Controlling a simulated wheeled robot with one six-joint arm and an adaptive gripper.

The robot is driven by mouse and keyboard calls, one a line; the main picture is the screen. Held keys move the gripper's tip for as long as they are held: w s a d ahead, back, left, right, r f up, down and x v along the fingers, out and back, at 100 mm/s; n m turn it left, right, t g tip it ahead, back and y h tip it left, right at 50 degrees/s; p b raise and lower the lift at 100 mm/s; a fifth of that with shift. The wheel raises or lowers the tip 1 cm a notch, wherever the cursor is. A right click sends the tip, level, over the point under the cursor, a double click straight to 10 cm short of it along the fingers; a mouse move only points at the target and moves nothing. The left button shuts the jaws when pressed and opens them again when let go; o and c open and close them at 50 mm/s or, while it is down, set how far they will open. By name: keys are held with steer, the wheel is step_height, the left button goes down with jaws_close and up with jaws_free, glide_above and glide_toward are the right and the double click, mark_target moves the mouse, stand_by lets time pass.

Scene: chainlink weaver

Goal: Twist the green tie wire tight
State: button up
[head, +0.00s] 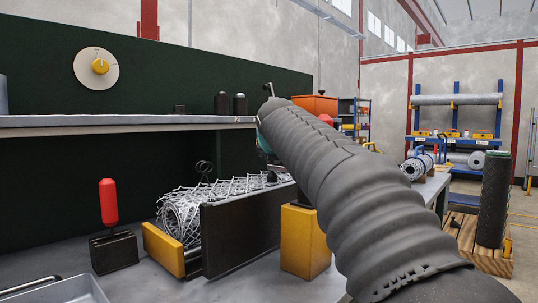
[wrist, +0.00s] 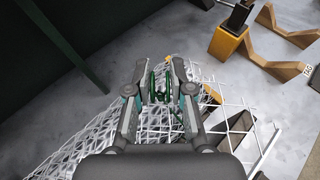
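The green tie wire (wrist: 160,97) shows in the wrist view as dark green strands on the white chain-link mesh (wrist: 95,140). My gripper (wrist: 159,70) is over the mesh with its two fingers apart, one on each side of the green strands. Mesh shows through the gap between the fingers. I cannot tell whether either finger touches the wire. In the head view, the mesh roll (head: 180,215) lies on the bench behind a dark plate. There my dark sleeved arm hides most of my gripper and the tie wire.
A yellow block (head: 305,243) and a dark upright plate (head: 240,232) stand close to my arm. A red-handled tool (head: 108,203) stands in a dark block at the left. A shelf (head: 120,121) runs above the bench. Yellow-brown angled supports (wrist: 280,65) lie at the upper right of the wrist view.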

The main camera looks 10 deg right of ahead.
jaws_close()
steer(key=shift+r+m+h+p, duration=0.1)
steer(key=shift+m+h+p, duration=0.3)
steer(key=shift+m+h, duration=0.15)
steer(key=shift+a+m+g+h+p, duration=0.1)
steer(key=shift+m+g+h+p, duration=0.3)
steer(key=shift+h, duration=0.35)
steer(key=m+g+h+p, duration=0.1)
steer(key=m+h+p, duration=0.2)
steer(key=m+h, duration=0.1)
steer(key=shift+w+r+g+p, duration=0.1)
steer(key=shift+g+p, duration=0.2)
steer(key=shift+g, duration=0.1)
steer(key=m+g+h, duration=0.2)
steer(key=shift+f+m+p, duration=0.2)
steer(key=shift+m+p, duration=0.15)
steer(key=shift+p, duration=0.05)
steer(key=shift+m+g+h, duration=1)
steer(key=shift+m+g, duration=0.6)
steer(key=shift+g, duration=0.1)
steer(key=shift+m+g, duration=0.3)
steer(key=o, duration=0.8)
jaws_free()
steer(key=shift+d, duration=0.2)
